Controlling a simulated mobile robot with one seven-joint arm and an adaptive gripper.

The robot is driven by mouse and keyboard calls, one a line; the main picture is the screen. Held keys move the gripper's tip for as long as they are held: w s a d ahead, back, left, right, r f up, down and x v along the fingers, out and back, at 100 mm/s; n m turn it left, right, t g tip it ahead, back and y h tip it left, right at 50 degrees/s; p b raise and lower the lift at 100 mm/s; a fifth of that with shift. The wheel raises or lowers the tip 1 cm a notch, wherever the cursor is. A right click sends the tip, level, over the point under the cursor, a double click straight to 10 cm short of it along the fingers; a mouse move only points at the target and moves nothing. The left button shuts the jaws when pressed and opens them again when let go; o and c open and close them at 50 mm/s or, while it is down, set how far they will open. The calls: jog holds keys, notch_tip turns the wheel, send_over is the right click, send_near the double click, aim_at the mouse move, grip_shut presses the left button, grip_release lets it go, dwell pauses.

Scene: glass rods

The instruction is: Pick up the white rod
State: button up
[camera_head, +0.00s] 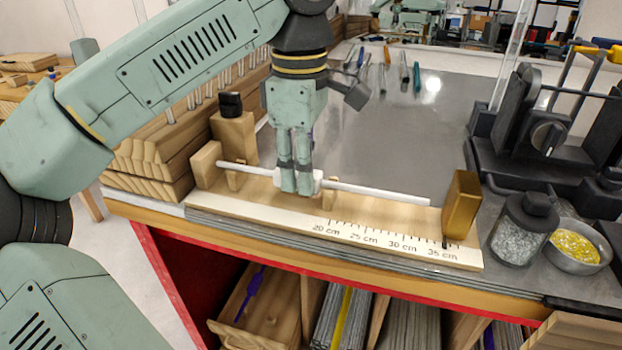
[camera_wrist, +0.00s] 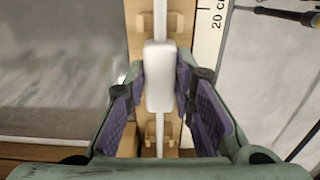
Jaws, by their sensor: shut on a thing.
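The white rod (camera_head: 375,193) lies lengthwise along a wooden measuring jig, resting at or just above its small notched supports; I cannot tell if it touches them. A thicker white block (camera_wrist: 159,75) sits around the rod, which runs out from both its ends in the wrist view (camera_wrist: 160,22). My gripper (camera_head: 296,188) points down over the rod and is shut on it at this white block. In the wrist view, the purple-padded fingers (camera_wrist: 160,82) flank the block. The fingers hide part of the rod and block in the head view.
The jig (camera_head: 290,212) has a centimetre scale, a wooden end block (camera_head: 205,166) and a brass-coloured stop (camera_head: 461,204). A glass jar (camera_head: 520,235), a bowl of yellow bits (camera_head: 575,248) and a black apparatus (camera_head: 545,140) stand right. The grey bench behind is largely clear.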

grip_shut()
jog(key=shift+r, duration=0.1)
